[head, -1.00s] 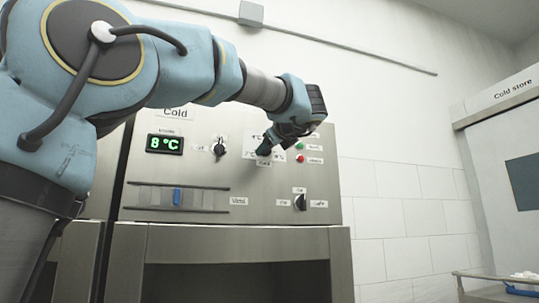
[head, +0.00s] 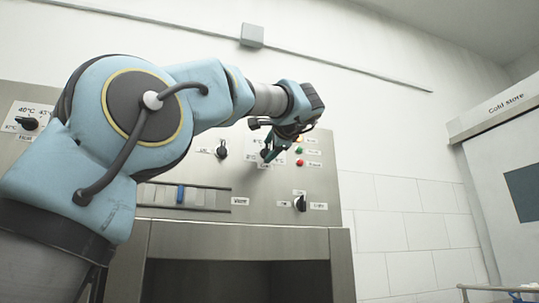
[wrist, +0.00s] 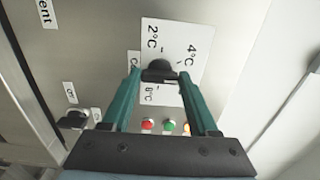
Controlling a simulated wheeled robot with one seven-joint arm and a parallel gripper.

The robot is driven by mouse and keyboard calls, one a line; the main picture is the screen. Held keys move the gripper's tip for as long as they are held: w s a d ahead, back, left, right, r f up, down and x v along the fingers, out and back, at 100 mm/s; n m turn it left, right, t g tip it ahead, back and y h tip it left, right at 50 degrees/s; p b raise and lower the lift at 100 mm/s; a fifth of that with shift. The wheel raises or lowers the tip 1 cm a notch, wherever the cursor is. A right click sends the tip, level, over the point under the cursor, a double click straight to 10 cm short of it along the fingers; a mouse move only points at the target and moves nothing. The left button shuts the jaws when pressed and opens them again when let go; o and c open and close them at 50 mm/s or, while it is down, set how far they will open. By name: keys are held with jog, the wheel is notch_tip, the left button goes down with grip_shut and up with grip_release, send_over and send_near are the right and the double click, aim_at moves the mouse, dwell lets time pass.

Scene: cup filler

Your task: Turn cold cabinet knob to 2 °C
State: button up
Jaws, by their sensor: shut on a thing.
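The cold cabinet knob (wrist: 158,71) is a dark knob on a white plate (wrist: 165,32) marked 2 °C, 4 °C and, less legibly, 8 °C. My gripper (wrist: 160,74) has its two green fingers on either side of the knob and is shut on it. In the head view my gripper (head: 268,152) reaches the panel left of the indicator lights and hides most of the knob. I cannot tell which mark the knob points to. The green temperature display is hidden behind my arm.
Red (head: 300,163) and green (head: 299,151) lights sit right of my gripper. Another black knob (head: 222,150) is to its left and a switch (head: 300,203) below. A blue slider (head: 180,194) is lower left. A 40 °C dial (head: 28,124) stands at far left.

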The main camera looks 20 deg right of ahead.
jog(key=n, duration=0.1)
jog(key=n+b, duration=0.1)
jog(key=n, duration=0.1)
jog(key=n+b, duration=0.1)
jog(key=shift+f+n, duration=0.25)
jog(key=shift+n, duration=0.15)
jog(key=n+b, duration=0.1)
jog(key=n, duration=0.3)
jog(key=shift+n+b, duration=0.3)
jog(key=shift+b, duration=0.1)
jog(key=shift+d+n+b, duration=0.15)
jog(key=shift+n+b, duration=0.9)
jog(key=shift+n, duration=3.25)
jog(key=o, duration=1.4)
jog(key=shift+s, duration=0.15)
